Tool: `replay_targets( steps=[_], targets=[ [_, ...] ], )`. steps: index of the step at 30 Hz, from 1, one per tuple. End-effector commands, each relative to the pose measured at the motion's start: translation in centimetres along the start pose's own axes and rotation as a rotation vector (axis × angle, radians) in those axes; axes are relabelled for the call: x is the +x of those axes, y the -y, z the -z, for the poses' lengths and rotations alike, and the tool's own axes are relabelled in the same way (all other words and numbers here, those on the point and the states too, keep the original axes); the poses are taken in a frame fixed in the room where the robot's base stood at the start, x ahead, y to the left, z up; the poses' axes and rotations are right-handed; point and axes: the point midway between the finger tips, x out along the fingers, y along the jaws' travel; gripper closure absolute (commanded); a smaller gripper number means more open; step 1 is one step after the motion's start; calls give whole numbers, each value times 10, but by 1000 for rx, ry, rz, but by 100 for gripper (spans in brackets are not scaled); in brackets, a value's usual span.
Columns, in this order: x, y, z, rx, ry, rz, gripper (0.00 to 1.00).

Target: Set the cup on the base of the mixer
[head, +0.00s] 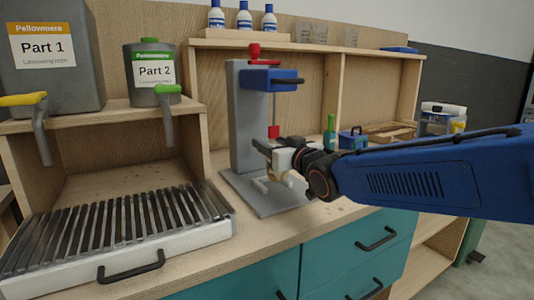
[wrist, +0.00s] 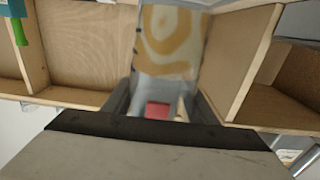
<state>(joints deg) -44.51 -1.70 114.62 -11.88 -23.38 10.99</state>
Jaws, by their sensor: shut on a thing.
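The mixer has a grey column (head: 247,115), a blue head (head: 270,80), a red piece hanging below the head, and a flat grey base (head: 268,207) on the bench. My gripper (head: 276,160) is over the base, in front of the column and below the red piece. It is shut on the cup, seen in the wrist view as a pale, greyish wall with tan swirls (wrist: 170,45) between the fingers. In the head view the cup is small and partly hidden by my gripper; I cannot tell whether it touches the base. Small pale parts show low at the base.
At left stand the Part 1 container (head: 45,60) and Part 2 container (head: 153,75) on a shelf above a slatted tray (head: 115,235). A green bottle (head: 330,132) and a small blue box (head: 352,138) are behind my arm. Bench to the base's left is clear.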

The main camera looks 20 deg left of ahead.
Motion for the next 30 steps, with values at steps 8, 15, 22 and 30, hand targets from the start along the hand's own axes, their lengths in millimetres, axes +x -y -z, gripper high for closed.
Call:
replay_targets(
  steps=[8,15,22,30],
  targets=[
    [19,0,0,-1,0,0,61],
    [24,0,-23,0,2,1,61],
    [24,0,-35,-1,-1,0,61],
    [24,0,-38,-1,0,0,61]
  ],
)
